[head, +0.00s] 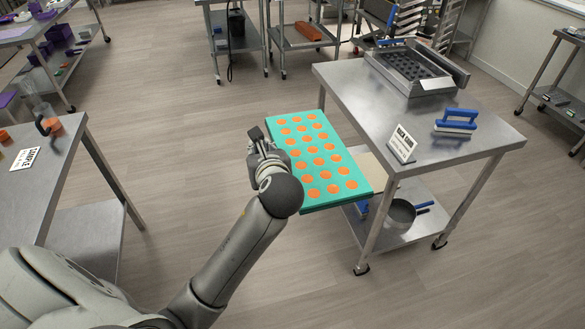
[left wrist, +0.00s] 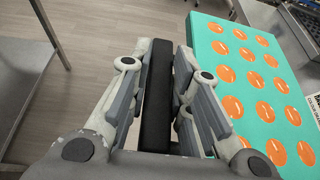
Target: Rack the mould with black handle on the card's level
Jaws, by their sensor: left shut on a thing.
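The mould (head: 315,155) is a teal slab with rows of orange round fillings. It is held out over the floor, left of and partly in front of the steel table. My left gripper (head: 260,146) is shut on its black handle (left wrist: 157,90) at the mould's left side; the mould's body is right of the fingers in the left wrist view (left wrist: 262,70). A white card with black print (head: 402,143) stands on the table's left edge; its text is too small to read surely. My right gripper is not in view.
The steel table (head: 440,165) carries a blue-handled tool (head: 457,121) and a metal depositor tray (head: 415,68); its lower shelf has a pot (head: 402,211). A tray rack (head: 440,30) stands behind. A table with a sample card (head: 25,157) is at left. Floor between is clear.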

